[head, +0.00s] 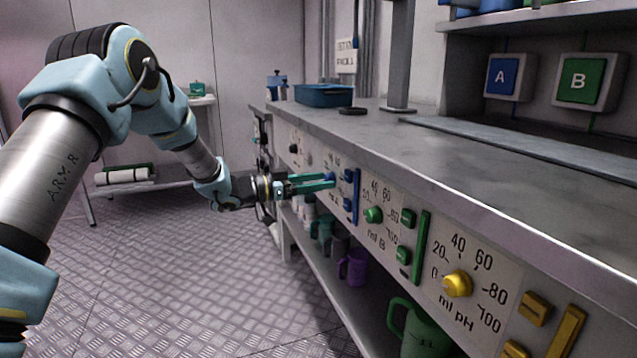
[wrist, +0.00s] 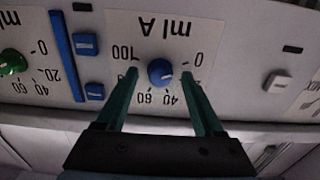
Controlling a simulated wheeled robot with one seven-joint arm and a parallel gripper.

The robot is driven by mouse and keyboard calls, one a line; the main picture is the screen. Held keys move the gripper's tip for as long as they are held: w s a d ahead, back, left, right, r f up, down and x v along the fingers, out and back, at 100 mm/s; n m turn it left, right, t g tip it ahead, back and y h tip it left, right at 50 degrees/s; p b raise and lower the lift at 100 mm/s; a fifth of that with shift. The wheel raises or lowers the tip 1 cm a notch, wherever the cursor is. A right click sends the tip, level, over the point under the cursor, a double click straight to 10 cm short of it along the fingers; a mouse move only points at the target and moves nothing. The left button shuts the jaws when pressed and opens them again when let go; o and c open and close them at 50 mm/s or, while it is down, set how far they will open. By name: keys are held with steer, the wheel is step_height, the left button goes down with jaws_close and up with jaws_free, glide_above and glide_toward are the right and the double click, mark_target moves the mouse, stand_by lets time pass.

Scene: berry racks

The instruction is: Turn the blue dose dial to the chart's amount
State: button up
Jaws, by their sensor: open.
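The blue dose dial (wrist: 160,72) sits on the panel marked "ml A", which appears upside down in the wrist view with a scale from 0 to 100. Its small light mark seems to face the low-number side, but I cannot read the exact setting. My gripper (wrist: 159,75) is open, with one green finger on each side of the dial and small gaps showing. In the head view my gripper (head: 308,184) reaches the front panel, and its fingers mostly hide the dial. A white sign (head: 346,57) hangs at the back; its text is too small to read surely.
Blue buttons (wrist: 88,44) and a blue bar (wrist: 67,55) stand beside the dial. A green dial (head: 374,215) and a yellow dial (head: 457,283) are further along the panel. Mugs stand on the shelf below (head: 300,262). The floor (head: 180,270) to the left is clear.

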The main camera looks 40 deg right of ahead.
jaws_close()
stand_by(0.6)
